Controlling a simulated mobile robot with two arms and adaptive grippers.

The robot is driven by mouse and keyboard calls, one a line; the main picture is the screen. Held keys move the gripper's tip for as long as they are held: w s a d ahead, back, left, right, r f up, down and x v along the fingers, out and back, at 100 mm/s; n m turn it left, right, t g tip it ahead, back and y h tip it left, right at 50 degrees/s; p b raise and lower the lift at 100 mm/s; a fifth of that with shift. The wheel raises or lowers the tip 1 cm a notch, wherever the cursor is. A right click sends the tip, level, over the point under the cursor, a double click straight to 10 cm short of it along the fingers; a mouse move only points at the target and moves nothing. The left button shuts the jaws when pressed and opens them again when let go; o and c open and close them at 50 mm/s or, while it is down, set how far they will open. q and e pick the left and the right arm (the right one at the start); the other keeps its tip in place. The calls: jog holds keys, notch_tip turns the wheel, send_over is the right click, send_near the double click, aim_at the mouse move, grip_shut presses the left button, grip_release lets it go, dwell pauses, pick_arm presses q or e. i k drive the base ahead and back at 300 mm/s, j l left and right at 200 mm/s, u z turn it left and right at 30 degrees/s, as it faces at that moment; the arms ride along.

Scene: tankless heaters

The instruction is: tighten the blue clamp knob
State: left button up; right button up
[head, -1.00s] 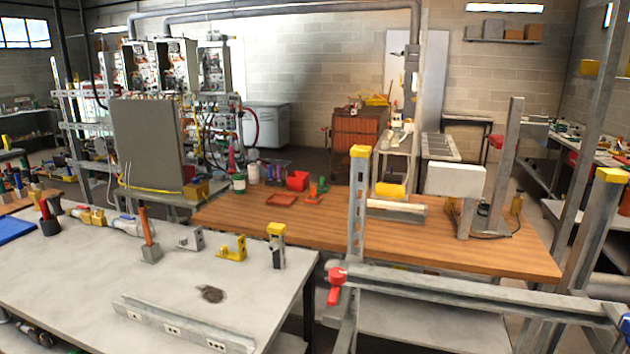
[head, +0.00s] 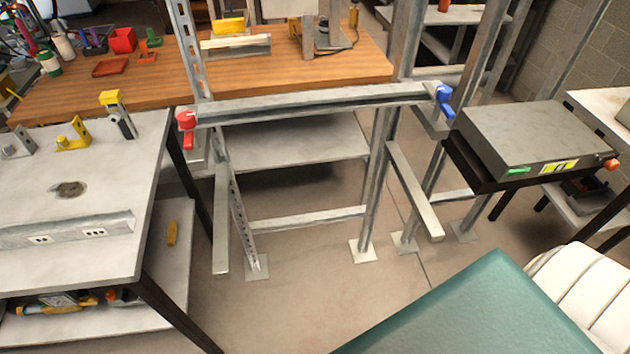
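The blue clamp knob (head: 442,96) is at the right end of a horizontal grey metal rail (head: 310,104), against an upright post. A blue lever part hangs down from it. A red clamp knob (head: 186,121) of similar shape is at the rail's left end. How tight either knob is cannot be told. Neither of my grippers shows in the head view, so nothing is seen touching the blue knob.
A grey workbench (head: 110,200) stands at left and a wooden-topped bench (head: 310,75) behind the rail. A dark grey box (head: 530,135) sits on a stand at right. A teal surface (head: 450,310) and white ribbed object (head: 590,290) fill the lower right. Floor before the rail is clear.

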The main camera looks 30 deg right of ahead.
aim_at(443, 93)
jog(key=k+z, duration=0.1)
jog(key=z, duration=1.5)
